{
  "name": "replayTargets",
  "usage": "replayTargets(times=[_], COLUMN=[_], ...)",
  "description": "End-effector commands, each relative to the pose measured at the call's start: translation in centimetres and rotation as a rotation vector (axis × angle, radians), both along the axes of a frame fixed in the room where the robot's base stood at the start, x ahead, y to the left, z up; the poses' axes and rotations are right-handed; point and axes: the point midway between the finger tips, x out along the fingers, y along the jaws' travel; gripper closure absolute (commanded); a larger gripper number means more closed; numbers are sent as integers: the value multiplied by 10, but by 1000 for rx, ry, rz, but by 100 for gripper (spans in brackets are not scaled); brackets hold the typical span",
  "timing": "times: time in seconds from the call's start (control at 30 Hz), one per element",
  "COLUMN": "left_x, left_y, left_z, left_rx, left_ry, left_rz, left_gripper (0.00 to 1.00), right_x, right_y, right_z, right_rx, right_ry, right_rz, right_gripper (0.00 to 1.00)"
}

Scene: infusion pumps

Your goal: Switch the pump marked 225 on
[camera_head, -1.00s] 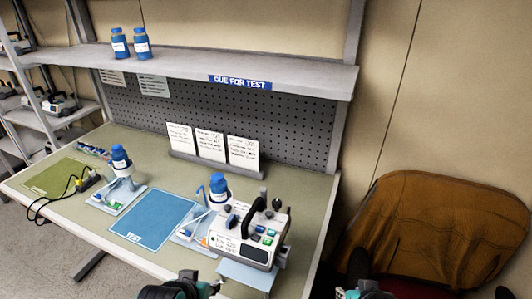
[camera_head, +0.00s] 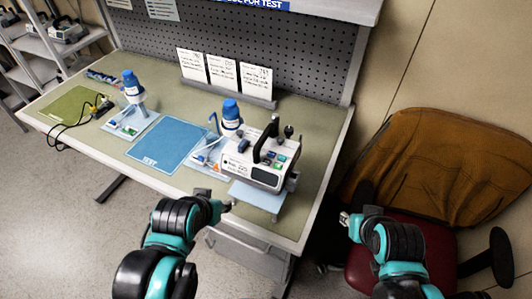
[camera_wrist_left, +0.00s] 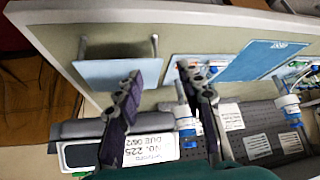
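The white pump (camera_head: 250,172) with a black carry handle and coloured buttons stands at the right end of the bench. In the left wrist view its white label (camera_wrist_left: 150,149) reads 225, beside a dark panel. My left gripper (camera_head: 226,206) is at the bench's front edge, in front and left of the pump. In the left wrist view its fingers (camera_wrist_left: 155,78) are apart with nothing between them, and the pump shows behind them. My right gripper (camera_head: 345,219) is right of the bench, before the chair; its fingers are too small to judge. The power switch cannot be made out.
A blue TEST mat (camera_head: 168,146), blue-capped bottles (camera_head: 231,114) on stands, and three cards (camera_head: 223,72) are on the bench. A red chair with a brown jacket (camera_head: 440,165) stands at the right.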

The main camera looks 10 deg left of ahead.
Motion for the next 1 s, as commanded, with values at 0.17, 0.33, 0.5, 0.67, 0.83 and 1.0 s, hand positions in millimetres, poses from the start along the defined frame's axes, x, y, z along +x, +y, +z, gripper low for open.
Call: replayTargets(times=[0.17, 0.33, 0.5, 0.67, 0.83, 1.0], left_x=[0, 0, 0, 0, 0, 0], left_y=[0, 0, 0, 0, 0, 0], left_z=[0, 0, 0, 0, 0, 0], left_rx=[0, 0, 0, 0, 0, 0], left_ry=[0, 0, 0, 0, 0, 0], left_rz=[0, 0, 0, 0, 0, 0], left_gripper=[62, 62, 98, 100, 100, 100], right_x=[0, 0, 0, 0, 0, 0], right_y=[0, 0, 0, 0, 0, 0], right_z=[0, 0, 0, 0, 0, 0], right_rx=[0, 0, 0, 0, 0, 0], right_ry=[0, 0, 0, 0, 0, 0], right_rz=[0, 0, 0, 0, 0, 0], right_gripper=[70, 70, 70, 70, 70, 70])
